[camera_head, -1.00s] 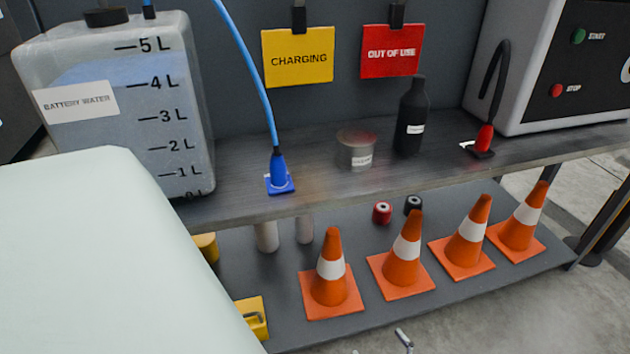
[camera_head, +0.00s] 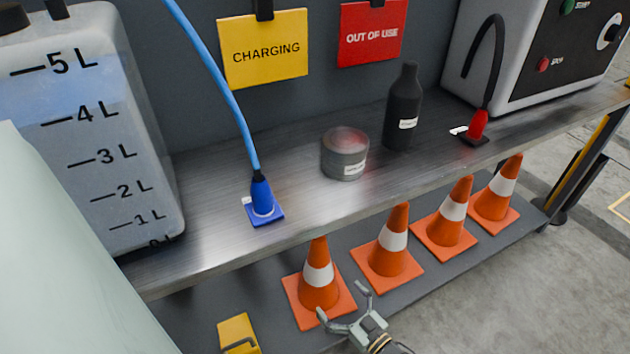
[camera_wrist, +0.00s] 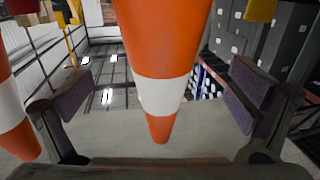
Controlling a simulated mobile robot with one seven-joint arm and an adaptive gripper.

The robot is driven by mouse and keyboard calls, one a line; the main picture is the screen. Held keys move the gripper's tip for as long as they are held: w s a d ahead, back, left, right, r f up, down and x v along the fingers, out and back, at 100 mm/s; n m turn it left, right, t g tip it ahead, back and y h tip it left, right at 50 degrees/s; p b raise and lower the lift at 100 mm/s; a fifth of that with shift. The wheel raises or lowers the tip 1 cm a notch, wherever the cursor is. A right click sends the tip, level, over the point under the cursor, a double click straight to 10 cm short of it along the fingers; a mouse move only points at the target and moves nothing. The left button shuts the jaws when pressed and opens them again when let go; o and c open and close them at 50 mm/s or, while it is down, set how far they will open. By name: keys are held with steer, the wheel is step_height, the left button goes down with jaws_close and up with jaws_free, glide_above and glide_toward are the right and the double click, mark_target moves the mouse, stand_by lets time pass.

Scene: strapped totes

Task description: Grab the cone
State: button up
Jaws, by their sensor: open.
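Several orange cones with white bands stand on the lower shelf. The leftmost cone (camera_head: 319,275) is nearest my gripper. The others are a second cone (camera_head: 394,247), a third cone (camera_head: 450,220) and a rightmost cone (camera_head: 498,192). My gripper (camera_head: 342,301) is open and empty, in front of the shelf by the leftmost cone's base. In the wrist view, which looks upside down, a cone (camera_wrist: 162,95) appears tip down between the open fingers, apart from both pads. Part of another cone (camera_wrist: 12,110) shows at the left edge.
The upper shelf (camera_head: 300,205) overhangs the cones' rear. It holds a water container (camera_head: 110,150), a blue connector (camera_head: 262,200), a grey tin (camera_head: 345,155), a black bottle (camera_head: 403,110) and a red connector (camera_head: 477,125). A yellow object (camera_head: 238,332) lies left of the cones.

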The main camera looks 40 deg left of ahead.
mark_target(329, 288)
steer(key=a, duration=0.3)
steer(key=shift+w+a, duration=0.1)
steer(key=shift+w, duration=0.15)
steer(key=a, duration=0.3)
steer(key=w+a+b, duration=0.1)
steer(key=a, duration=0.1)
steer(key=shift+a+r, duration=0.15)
steer(key=shift+r, duration=0.2)
steer(key=shift+c, duration=0.4)
steer(key=c, duration=1.6)
